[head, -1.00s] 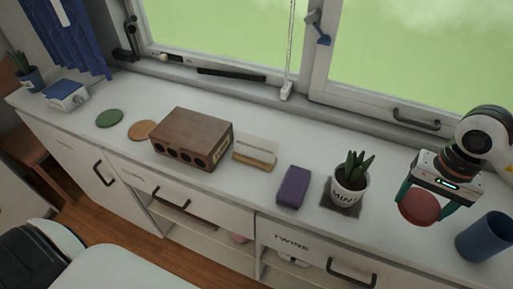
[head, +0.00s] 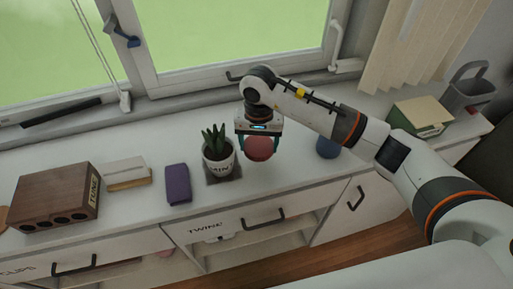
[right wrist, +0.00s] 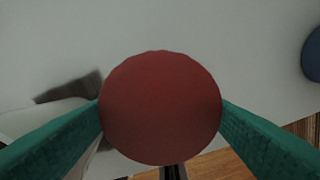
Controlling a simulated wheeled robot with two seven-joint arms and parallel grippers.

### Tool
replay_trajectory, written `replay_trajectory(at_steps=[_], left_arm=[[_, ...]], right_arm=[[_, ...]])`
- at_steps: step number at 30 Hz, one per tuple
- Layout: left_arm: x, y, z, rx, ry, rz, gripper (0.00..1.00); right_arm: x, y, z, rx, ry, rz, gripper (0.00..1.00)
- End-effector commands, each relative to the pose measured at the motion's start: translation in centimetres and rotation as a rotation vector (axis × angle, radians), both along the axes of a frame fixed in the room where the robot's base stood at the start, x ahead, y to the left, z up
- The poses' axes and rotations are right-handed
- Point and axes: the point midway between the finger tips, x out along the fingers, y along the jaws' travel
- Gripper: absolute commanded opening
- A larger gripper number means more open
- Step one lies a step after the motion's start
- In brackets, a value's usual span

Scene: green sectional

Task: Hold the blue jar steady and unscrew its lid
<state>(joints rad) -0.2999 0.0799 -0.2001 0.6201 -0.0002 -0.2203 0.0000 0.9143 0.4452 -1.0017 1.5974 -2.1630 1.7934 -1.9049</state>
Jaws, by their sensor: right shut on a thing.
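The blue jar (head: 328,147) stands on the white counter, partly hidden behind my right arm in the head view. Its edge also shows at the right of the right wrist view (right wrist: 314,55). A round red lid (head: 260,150) is apart from the jar, to its left. My right gripper (head: 260,146) is shut on the lid, with its green fingers on either side of it. The lid fills the middle of the right wrist view (right wrist: 160,108). My left gripper is not in view.
A potted plant (head: 219,160) on a dark mat stands just left of the held lid. A purple block (head: 178,184), a white-and-tan block (head: 127,173) and a wooden box (head: 55,196) lie further left.

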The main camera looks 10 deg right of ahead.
Motion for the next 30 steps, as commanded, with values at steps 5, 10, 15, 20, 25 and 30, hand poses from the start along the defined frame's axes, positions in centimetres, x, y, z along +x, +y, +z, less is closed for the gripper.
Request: replay_trajectory(at_steps=[5,10,15,20,25,30], left_arm=[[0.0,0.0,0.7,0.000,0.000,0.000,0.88],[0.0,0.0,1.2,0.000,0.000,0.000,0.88],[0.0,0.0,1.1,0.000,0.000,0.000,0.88],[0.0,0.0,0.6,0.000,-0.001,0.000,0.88],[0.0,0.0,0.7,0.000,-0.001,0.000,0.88],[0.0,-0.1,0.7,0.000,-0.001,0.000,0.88]], right_arm=[[-0.1,0.0,-1.7,-0.001,0.004,0.000,0.44],[-0.1,0.1,-3.7,0.001,0.001,0.001,0.44],[0.0,0.0,-3.8,0.001,-0.001,0.002,0.44],[0.0,0.0,-4.2,0.000,-0.001,0.002,0.44],[0.0,0.0,-4.1,0.000,0.000,0.002,0.81],[0.0,0.0,-4.1,0.000,0.000,0.001,0.81]])
